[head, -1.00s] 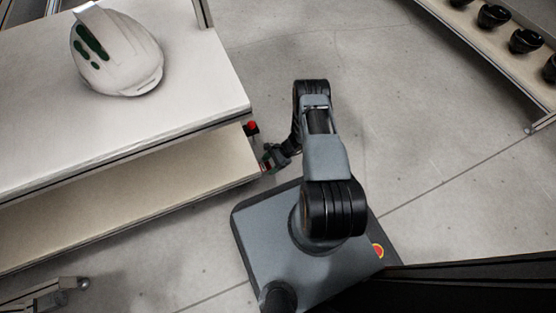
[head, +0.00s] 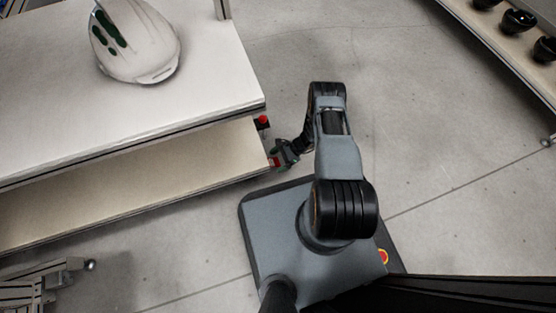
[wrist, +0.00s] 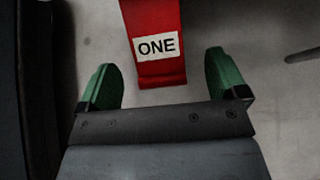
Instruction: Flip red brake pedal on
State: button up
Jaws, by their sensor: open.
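The red brake pedal (wrist: 155,68) shows in the wrist view, with a white label reading "ONE" on it. My gripper (wrist: 163,80) is open, its two green fingers spread to the left and right of the pedal's lower end. The pedal's end lies between the fingers or just ahead of them, and I see no finger touching it. In the head view my gripper (head: 275,157) is low beside the right end of the workbench, and a small red part, likely the pedal, shows at its tip, mostly hidden.
The two-level workbench (head: 190,95) carries a white helmet shell (head: 138,42) on top. A red button (head: 263,120) sits at the bench's right end, above my gripper. A shelf with black items (head: 518,20) is at the top right. The floor between is clear.

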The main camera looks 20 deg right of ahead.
jog(key=shift+d, duration=0.1)
jog(key=p+v, duration=0.4)
jog(key=v, duration=0.9)
jog(key=shift+d+r, duration=0.25)
jog(key=shift+d, duration=0.05)
